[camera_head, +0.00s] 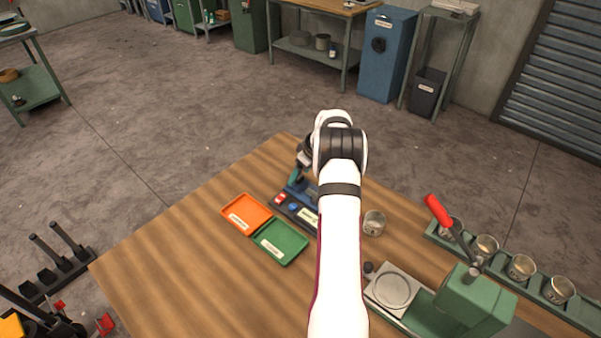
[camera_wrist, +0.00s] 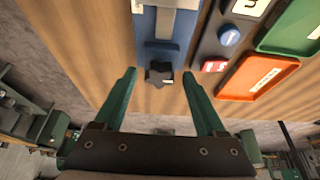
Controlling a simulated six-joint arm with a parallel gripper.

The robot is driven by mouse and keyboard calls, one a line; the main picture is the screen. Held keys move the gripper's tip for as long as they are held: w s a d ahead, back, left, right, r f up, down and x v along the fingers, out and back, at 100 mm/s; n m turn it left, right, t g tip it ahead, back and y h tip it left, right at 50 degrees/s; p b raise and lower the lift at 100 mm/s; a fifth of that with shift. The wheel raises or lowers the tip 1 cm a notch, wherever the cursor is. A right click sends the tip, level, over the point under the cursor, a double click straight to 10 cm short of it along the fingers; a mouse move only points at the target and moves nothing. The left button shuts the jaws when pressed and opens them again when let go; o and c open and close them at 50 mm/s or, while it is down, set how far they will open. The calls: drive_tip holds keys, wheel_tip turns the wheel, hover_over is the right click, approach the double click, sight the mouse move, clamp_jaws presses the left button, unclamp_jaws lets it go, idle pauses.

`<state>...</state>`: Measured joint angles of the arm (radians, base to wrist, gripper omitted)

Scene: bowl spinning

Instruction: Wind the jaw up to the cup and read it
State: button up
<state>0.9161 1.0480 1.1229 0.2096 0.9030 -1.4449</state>
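My gripper (camera_wrist: 158,75) has its two green fingers spread apart, one on each side of a dark knob (camera_wrist: 160,74). I see no contact between the fingers and the knob. The knob is at the near end of a blue measuring fixture (camera_wrist: 173,54), with pale metal parts (camera_wrist: 166,22) farther along it. In the head view my gripper (camera_head: 296,176) is at the far end of the fixture (camera_head: 303,188), and my arm hides much of it. A metal cup (camera_head: 374,223) stands on the table right of my arm. I cannot tell whether a cup sits in the fixture.
A panel (camera_head: 295,210) with red and blue buttons lies beside the fixture. An orange tray (camera_head: 246,214) and a green tray (camera_head: 280,241) are left of my arm. A green press (camera_head: 475,300) with a red-handled lever and a rack of several cups (camera_head: 521,267) are at right.

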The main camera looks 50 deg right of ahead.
clamp_jaws()
drive_tip(key=m, duration=0.2)
drive_tip(key=m+h, duration=0.1)
drive_tip(key=m, duration=0.1)
drive_tip(key=m+h, duration=0.1)
drive_tip(key=m, duration=0.1)
drive_tip(key=shift+w+a, duration=0.15)
drive_tip(key=shift+a, duration=0.2)
drive_tip(key=m, duration=0.2)
drive_tip(key=m+g+h, duration=0.1)
drive_tip(key=m, duration=0.1)
drive_tip(key=m+g+h, duration=0.1)
drive_tip(key=m, duration=0.1)
drive_tip(key=shift+w+a+m, duration=0.2)
drive_tip(key=shift+w+m, duration=0.05)
drive_tip(key=shift+m, duration=0.05)
drive_tip(key=m+g, duration=0.1)
drive_tip(key=m, duration=0.1)
drive_tip(key=m+g, duration=0.1)
drive_tip(key=m, duration=0.3)
drive_tip(key=shift+w+m+g+h, duration=0.3)
drive_tip(key=shift+g, duration=0.1)
drive_tip(key=m, duration=0.1)
drive_tip(key=m+g, duration=0.1)
drive_tip(key=m, duration=0.1)
drive_tip(key=m+g+y, duration=0.1)
drive_tip(key=m, duration=0.1)
drive_tip(key=shift+w, duration=0.25)
drive_tip(key=shift+m, duration=0.4)
